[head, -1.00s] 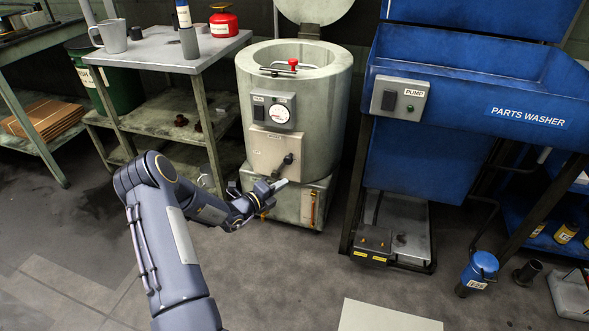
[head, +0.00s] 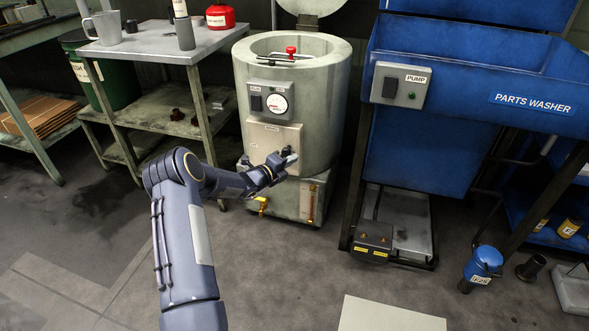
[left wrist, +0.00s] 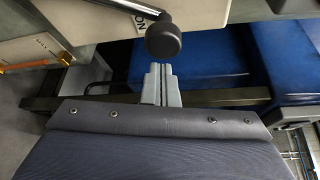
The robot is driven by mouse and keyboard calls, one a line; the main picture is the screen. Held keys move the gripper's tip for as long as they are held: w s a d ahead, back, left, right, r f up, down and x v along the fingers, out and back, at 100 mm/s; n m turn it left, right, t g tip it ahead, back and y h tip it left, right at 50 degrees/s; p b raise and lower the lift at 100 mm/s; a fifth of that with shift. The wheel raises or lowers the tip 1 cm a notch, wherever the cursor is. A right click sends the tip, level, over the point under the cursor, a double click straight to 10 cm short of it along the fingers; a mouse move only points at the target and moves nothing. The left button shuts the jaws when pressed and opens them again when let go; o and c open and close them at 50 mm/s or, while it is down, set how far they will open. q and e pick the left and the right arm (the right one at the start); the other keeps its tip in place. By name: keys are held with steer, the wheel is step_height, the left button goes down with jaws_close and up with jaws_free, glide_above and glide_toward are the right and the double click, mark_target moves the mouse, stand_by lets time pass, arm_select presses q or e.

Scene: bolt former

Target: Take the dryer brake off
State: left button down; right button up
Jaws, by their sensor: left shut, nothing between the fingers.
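The dryer is the round grey-green drum (head: 318,110) with an open lid, standing in the middle of the head view. Its lower front panel (head: 262,135) carries the brake lever. In the left wrist view the lever is a metal rod ending in a black knob (left wrist: 163,38). My left gripper (head: 292,157) is in front of the panel and largely hides the lever in the head view. In the left wrist view the left gripper (left wrist: 161,72) is shut and empty, its tips just below the knob. Whether they touch it cannot be told. My right gripper is out of view.
A red-knobbed handle (head: 291,51) sits in the drum's opening. A switch and dial box (head: 268,100) is above the panel. The blue parts washer (head: 480,80) stands close on the right, a metal cart (head: 150,45) on the left. The floor in front is mostly clear.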

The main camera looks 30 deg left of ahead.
arm_select(q)
steer(key=shift+a, duration=0.3)
steer(key=shift+s+a+r, duration=0.1)
steer(key=shift+r, duration=0.05)
